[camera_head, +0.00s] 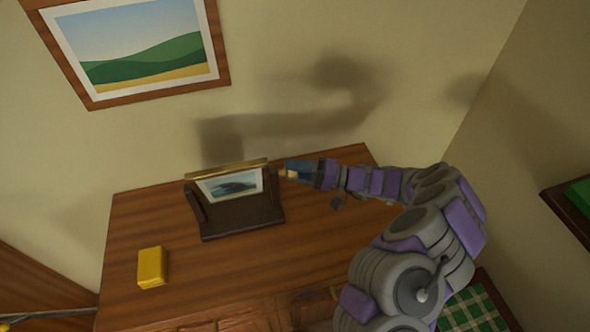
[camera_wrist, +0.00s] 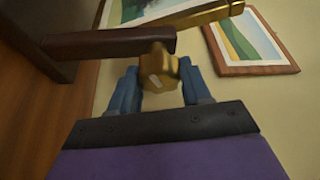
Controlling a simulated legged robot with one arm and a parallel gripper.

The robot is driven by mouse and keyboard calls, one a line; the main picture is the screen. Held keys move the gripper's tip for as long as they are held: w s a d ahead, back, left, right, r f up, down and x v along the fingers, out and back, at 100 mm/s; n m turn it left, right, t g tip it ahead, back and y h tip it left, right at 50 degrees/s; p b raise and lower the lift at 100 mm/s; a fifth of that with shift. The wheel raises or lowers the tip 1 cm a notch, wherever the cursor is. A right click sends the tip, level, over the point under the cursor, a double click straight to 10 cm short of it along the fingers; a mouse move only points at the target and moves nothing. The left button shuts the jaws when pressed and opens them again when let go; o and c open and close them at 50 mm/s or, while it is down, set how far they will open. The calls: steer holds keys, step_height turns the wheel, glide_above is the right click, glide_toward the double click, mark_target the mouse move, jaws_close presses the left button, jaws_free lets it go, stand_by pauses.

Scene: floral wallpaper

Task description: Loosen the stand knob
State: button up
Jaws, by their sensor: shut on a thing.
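A dark brown stand (camera_head: 240,224) stands on the wooden desk and holds a small gold-framed picture (camera_head: 228,185). My gripper (camera_head: 289,172) reaches in from the right to the stand's right side. In the wrist view, the brass-coloured stand knob (camera_wrist: 158,74) sits at the end of the dark stand arm (camera_wrist: 105,42). The blue fingers of my gripper (camera_wrist: 159,82) lie on both sides of the knob and are shut on it. The knob shows a pale mark on its face. In the head view the knob is mostly hidden by the fingers.
A yellow block (camera_head: 151,267) lies on the desk (camera_head: 180,222) at the front left. A landscape picture (camera_head: 140,50) hangs on the wall behind. A dark shelf (camera_head: 568,212) with a green item is at the far right.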

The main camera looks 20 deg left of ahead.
steer(key=shift+s+f+n+y, duration=0.1)
steer(key=shift+f+n+y, duration=0.25)
steer(key=shift+n, duration=0.55)
steer(key=o, duration=1.1)
steer(key=shift+r, duration=0.15)
steer(key=shift+c, duration=0.2)
steer(key=shift+d, duration=0.1)
steer(key=p+v, duration=0.1)
steer(key=v, duration=1.6)
steer(key=shift+w+p, duration=0.3)
steer(key=shift+w, duration=0.05)
steer(key=shift+d, duration=0.1)
